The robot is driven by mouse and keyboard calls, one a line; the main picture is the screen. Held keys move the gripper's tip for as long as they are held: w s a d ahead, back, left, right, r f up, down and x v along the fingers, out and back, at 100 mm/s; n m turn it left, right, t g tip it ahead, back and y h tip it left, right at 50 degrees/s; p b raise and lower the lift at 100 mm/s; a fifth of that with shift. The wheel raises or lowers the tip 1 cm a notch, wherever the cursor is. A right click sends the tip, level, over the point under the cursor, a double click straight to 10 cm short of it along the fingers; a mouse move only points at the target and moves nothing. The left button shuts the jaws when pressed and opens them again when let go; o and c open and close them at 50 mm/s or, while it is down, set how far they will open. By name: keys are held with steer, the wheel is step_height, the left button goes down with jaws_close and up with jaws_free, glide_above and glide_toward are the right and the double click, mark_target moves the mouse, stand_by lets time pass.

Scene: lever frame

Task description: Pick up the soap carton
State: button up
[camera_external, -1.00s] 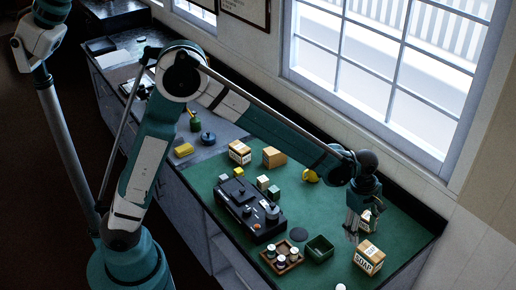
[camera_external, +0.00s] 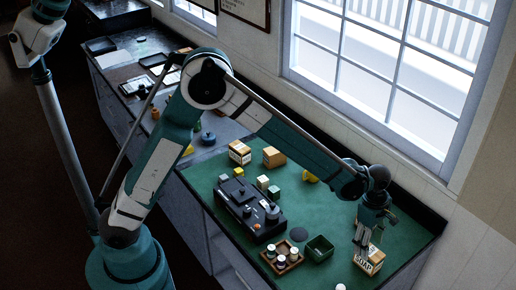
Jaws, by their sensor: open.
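The soap carton (camera_external: 367,266) is a small tan box with a white label and dark "SOAP" lettering. It stands on the green worktop near the front right. My gripper (camera_external: 361,244) points down, open, at the carton's upper left side in the picture and covers part of its top. I cannot tell whether the fingers touch the carton or are only in front of it or above it.
A green open bin (camera_external: 320,248) and a wooden tray (camera_external: 283,259) with several small jars stand left of the carton. A dark machine (camera_external: 249,209), a lettered box (camera_external: 239,153) and a plain tan box (camera_external: 274,157) stand farther left. A window wall borders the back.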

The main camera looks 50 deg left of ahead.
steer(key=shift+d+f, duration=0.15)
steer(key=shift+f, duration=0.65)
steer(key=shift+f, duration=0.1)
steer(key=shift+w+d+f, duration=0.1)
steer(key=shift+d+f, duration=0.15)
steer(key=shift+f, duration=1)
steer(key=shift+w+d+f, duration=0.1)
steer(key=shift+d+f, duration=0.1)
steer(key=shift+f, duration=1)
steer(key=c, duration=1.1)
